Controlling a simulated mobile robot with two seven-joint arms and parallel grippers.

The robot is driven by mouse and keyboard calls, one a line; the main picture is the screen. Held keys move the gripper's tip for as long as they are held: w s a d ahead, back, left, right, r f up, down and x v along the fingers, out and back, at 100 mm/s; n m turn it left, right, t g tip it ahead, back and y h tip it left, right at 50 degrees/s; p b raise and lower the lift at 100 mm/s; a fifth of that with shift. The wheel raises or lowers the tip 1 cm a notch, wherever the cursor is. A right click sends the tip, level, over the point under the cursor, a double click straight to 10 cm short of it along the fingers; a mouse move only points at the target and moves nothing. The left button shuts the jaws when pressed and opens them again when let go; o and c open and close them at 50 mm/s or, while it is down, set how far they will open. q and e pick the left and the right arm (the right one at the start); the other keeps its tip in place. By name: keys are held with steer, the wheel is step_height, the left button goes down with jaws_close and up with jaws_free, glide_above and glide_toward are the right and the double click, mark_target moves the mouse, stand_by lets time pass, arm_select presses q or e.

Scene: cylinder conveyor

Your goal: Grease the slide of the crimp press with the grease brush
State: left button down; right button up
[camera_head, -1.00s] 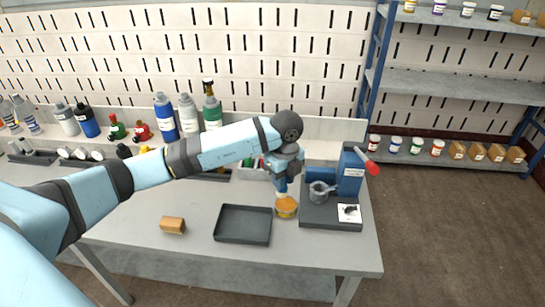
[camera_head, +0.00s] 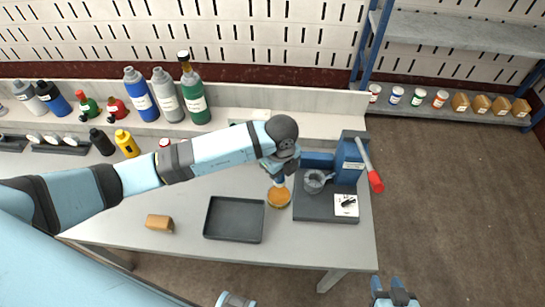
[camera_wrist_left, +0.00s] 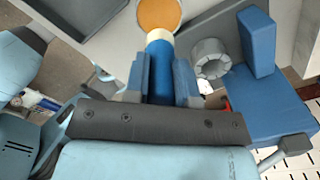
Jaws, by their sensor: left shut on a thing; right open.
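My left gripper (camera_head: 280,172) is shut on the grease brush, whose blue handle (camera_wrist_left: 160,75) and pale collar point down at a round tin of orange grease (camera_head: 279,198). In the left wrist view the brush end meets the orange disc (camera_wrist_left: 160,12); its bristles are hidden, and I cannot tell how deep they are. The crimp press (camera_head: 349,162) stands just right of the tin, with a blue body, dark base, grey ring-shaped part (camera_head: 315,181) and red-tipped lever (camera_head: 375,181). It also shows in the left wrist view (camera_wrist_left: 262,100). My right gripper (camera_head: 394,285) is open and empty at the bottom edge.
A dark empty tray (camera_head: 234,219) lies left of the tin, and a wooden block (camera_head: 160,222) lies further left. Several bottles (camera_head: 167,95) stand along the back ledge. A shelf rack (camera_head: 450,60) with small jars stands at right.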

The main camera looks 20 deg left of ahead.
mark_target(279, 185)
arm_select(q)
steer(key=shift+s+f+b, duration=0.2)
steer(key=shift+f+b, duration=0.4)
steer(key=shift+f, duration=0.1)
steer(key=shift+f+b, duration=0.35)
steer(key=shift+f, duration=0.05)
step_height(279, 185, down, 3)
steer(key=b, duration=0.2)
steer(key=shift+f+b, duration=0.2)
steer(key=shift+b, duration=0.2)
steer(key=shift+f, duration=0.15)
steer(key=shift+f+b, duration=0.4)
steer(key=shift+f, duration=0.1)
stand_by(1.1)
